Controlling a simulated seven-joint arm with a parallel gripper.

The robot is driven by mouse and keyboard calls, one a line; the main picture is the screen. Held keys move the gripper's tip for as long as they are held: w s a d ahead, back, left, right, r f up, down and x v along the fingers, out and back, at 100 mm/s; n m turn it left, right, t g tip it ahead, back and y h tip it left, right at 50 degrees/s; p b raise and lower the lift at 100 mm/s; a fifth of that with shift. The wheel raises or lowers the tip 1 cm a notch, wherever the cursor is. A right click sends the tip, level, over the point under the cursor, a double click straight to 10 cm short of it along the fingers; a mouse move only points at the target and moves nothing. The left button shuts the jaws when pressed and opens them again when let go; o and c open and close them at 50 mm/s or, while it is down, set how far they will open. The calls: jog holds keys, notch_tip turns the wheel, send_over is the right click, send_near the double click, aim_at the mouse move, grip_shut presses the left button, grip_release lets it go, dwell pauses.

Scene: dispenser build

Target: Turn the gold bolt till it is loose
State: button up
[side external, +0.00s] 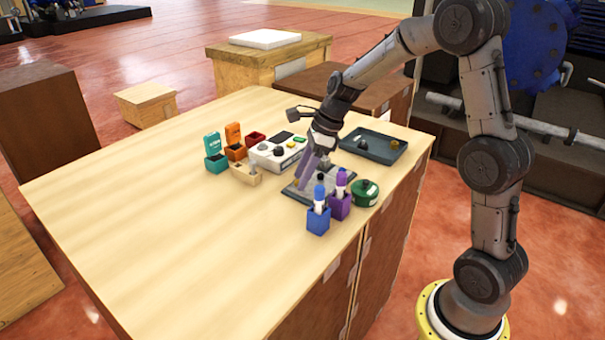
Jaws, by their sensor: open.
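My gripper (306,176) points down over a flat grey plate (290,194) on the wooden table. It is open, and its fingers are low over the plate. Whether they touch anything there is too small to tell. I cannot make out a gold bolt on the plate; the gripper and the purple and blue holders cover part of it. A small gold-coloured piece (395,144) lies in the dark tray (352,148) behind the gripper, but I cannot tell whether it is a bolt.
Blue (318,222) and purple (340,207) holders and a round green container (366,194) stand close in front. A white device (276,153), a wooden block (246,174), and teal (217,162), orange (236,152) and red (256,138) boxes stand left. The table's left front is clear.

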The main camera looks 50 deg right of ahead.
jog(key=shift+f, duration=0.1)
grip_shut()
